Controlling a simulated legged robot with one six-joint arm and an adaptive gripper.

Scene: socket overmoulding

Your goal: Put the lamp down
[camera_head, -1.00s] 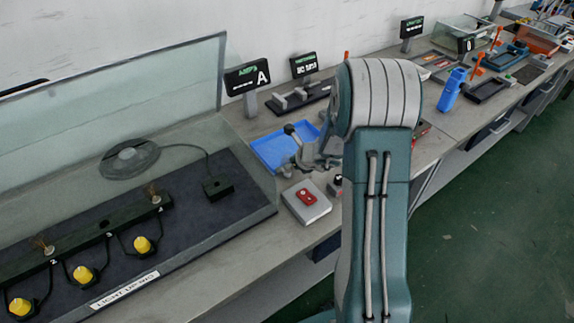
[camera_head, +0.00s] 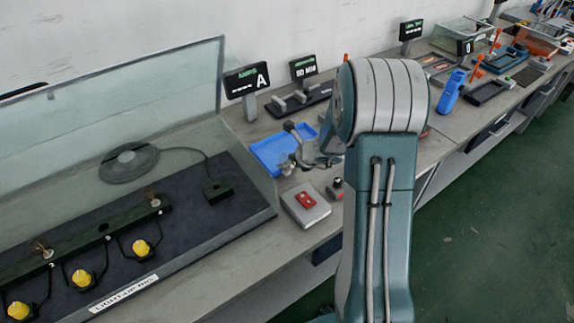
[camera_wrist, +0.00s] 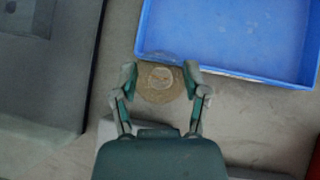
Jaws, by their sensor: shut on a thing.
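The lamp (camera_wrist: 160,77) is a round, clear bulb with a tan, brassy ring around it in the wrist view. It sits between the two fingertips of my gripper (camera_wrist: 161,80), which is shut on it. The blue tray (camera_wrist: 225,74) lies just beyond, and the lamp's far edge overlaps the tray's near rim in that view. In the head view my gripper (camera_head: 297,160) is at the near side of the blue tray (camera_head: 262,148), partly hidden by my arm. The lamp cannot be made out clearly there, and its height above the bench cannot be told.
A grey box with a red top (camera_head: 306,203) stands nearer on the bench. The dark light-up rig (camera_head: 225,211) with yellow knobs and a clear screen is at left. Display A (camera_head: 247,80) and a dark rack (camera_head: 300,98) stand behind the tray.

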